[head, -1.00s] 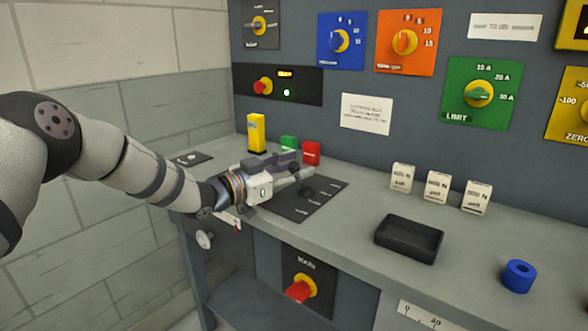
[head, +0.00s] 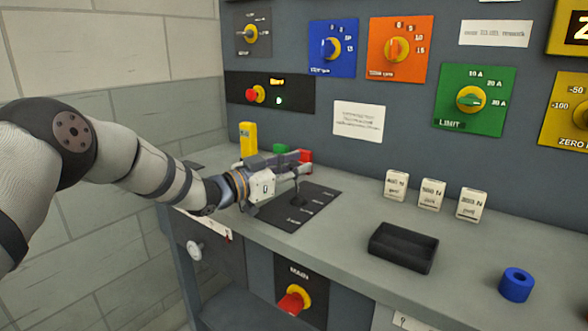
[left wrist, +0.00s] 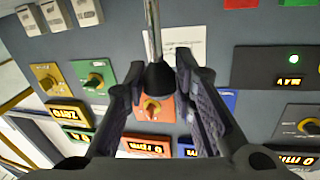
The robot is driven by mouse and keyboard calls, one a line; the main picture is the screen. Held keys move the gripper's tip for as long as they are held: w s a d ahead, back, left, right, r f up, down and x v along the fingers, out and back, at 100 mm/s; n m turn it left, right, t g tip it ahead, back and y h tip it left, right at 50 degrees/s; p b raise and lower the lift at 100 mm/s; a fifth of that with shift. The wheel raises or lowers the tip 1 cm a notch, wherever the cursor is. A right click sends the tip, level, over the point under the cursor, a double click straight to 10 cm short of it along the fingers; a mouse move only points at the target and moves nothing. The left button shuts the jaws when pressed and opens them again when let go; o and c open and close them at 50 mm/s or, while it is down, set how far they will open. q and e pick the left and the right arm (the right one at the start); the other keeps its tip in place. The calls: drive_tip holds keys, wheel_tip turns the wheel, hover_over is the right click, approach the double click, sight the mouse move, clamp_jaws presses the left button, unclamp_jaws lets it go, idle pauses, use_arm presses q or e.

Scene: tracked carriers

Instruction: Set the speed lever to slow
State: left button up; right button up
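The speed lever (head: 298,201) stands on a dark plate (head: 322,204) with several small labels, on the bench; the labels are too blurred to read. In the left wrist view the lever's metal rod (left wrist: 152,28) ends in a black knob (left wrist: 158,76). My left gripper (head: 303,166) reaches over the plate from the left, at the lever's top. In the left wrist view its fingers (left wrist: 160,92) are apart, one on each side of the knob, with small gaps showing. Which label the lever points to is unclear. My right gripper is not in view.
Yellow (head: 248,139), green (head: 281,148) and red (head: 305,155) blocks stand behind the gripper. A black tray (head: 402,247), several white labelled blocks (head: 431,194) and a blue ring (head: 516,284) are to the right. A panel with knobs rises behind the bench.

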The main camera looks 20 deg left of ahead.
use_arm(q)
drive_tip(key=shift+o, duration=1)
drive_tip(key=shift+a, duration=0.1)
drive_tip(key=v, duration=1.2)
drive_tip(key=shift+s, duration=0.1)
